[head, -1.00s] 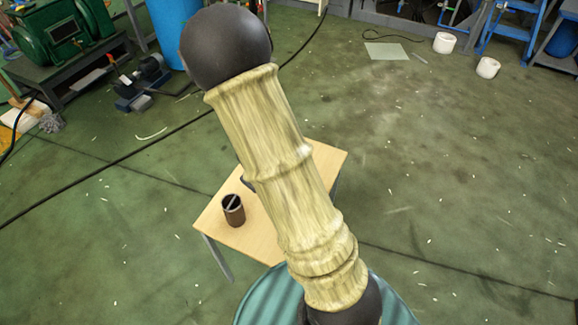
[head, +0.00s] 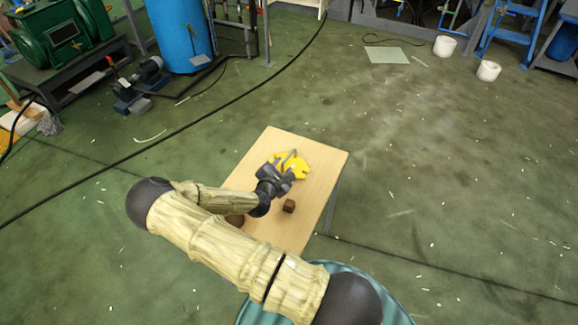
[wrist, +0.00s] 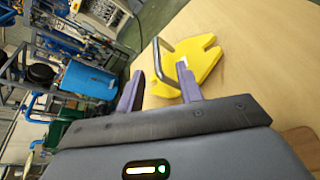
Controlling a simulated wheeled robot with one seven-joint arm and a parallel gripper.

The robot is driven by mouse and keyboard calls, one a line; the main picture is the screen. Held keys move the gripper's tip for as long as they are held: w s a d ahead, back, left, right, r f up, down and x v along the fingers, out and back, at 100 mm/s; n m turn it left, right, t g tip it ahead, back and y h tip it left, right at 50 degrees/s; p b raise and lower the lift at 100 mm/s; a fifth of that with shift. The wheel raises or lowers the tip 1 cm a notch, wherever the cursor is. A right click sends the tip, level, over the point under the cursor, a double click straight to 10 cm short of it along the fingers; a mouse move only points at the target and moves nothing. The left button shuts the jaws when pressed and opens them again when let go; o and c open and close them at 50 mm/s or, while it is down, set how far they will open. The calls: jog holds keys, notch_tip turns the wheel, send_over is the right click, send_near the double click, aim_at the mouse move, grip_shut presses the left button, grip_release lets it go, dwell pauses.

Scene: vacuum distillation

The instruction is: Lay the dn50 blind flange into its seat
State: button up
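My gripper (head: 283,172) is over the wooden table, at the near edge of a flat yellow piece (head: 304,161). In the wrist view my gripper (wrist: 162,84) shows two purple fingers spread apart, with nothing visibly clamped between them. The yellow piece (wrist: 208,55) lies on the tabletop just ahead, with a notched edge and a grey bent bar (wrist: 166,58) rising by the fingers. I cannot tell whether the bar touches them. I cannot make out a blind flange or its seat for certain.
The table (head: 318,157) has bare wood at its far right. A small brown block (head: 289,206) sits on it, right of my wrist. A brown object (head: 235,219) is partly hidden behind my arm. A blue drum (head: 181,35) stands far off; open floor surrounds the table.

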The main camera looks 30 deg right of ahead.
aim_at(286, 159)
jog(key=shift+x, duration=1.1)
jog(key=x, duration=0.5)
jog(key=shift+w+p, duration=0.25)
jog(key=shift+p, duration=0.15)
grip_shut()
dwell(1.0)
